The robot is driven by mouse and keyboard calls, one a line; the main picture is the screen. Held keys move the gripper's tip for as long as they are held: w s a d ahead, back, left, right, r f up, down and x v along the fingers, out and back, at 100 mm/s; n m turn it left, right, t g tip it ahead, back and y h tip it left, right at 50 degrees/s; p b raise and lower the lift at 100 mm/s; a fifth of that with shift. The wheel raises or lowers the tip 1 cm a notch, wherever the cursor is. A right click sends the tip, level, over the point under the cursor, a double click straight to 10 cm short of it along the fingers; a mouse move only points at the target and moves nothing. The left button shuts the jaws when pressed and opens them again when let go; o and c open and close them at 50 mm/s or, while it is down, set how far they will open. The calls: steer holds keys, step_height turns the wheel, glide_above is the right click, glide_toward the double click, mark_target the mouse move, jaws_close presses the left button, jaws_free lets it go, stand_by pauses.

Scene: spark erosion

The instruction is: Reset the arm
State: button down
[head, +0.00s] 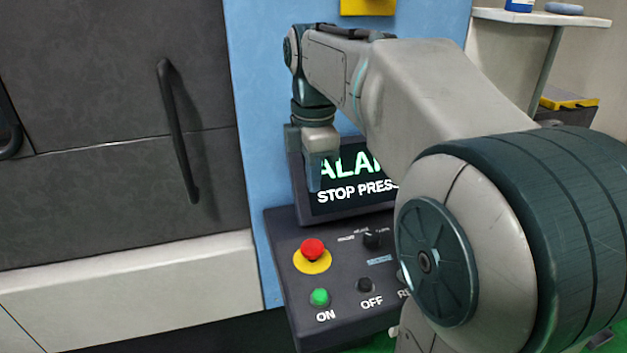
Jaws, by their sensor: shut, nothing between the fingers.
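My arm reaches from the lower right toward the control panel and bends down at its wrist. My gripper (315,178) points downward in front of the left part of the screen (352,200). It is shut and empty, above the panel's buttons; I cannot tell whether it touches the screen. The screen reads "ALA..." and "STOP PRESS...", with its right side hidden behind my arm. The dark console (290,290) below carries a red mushroom button (313,249) on a yellow ring, a green ON button (319,297), a black OFF button (365,285) and a dark knob (372,239).
Dark cabinet doors (110,110) with a vertical handle (177,130) stand at the left, above a pale ledge (130,290). A blue panel (255,100) is behind the console. A white shelf (540,17) with small items is at the upper right, a yellow-edged object (570,98) below it.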

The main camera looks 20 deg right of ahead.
steer(key=s+f+m+t, duration=0.1)
steer(key=s+f+m, duration=0.3)
steer(key=m, duration=0.1)
steer(key=s+f+m+t, duration=0.1)
steer(key=s+f+m, duration=0.3)
steer(key=s+m, duration=0.1)
steer(key=s+f+m+t, duration=0.1)
steer(key=s+f+m, duration=0.4)
steer(key=m, duration=0.2)
steer(key=shift+a, duration=0.1)
steer(key=shift+s+f+m, duration=0.35)
steer(key=shift+f+m, duration=0.15)
steer(key=shift+a, duration=0.15)
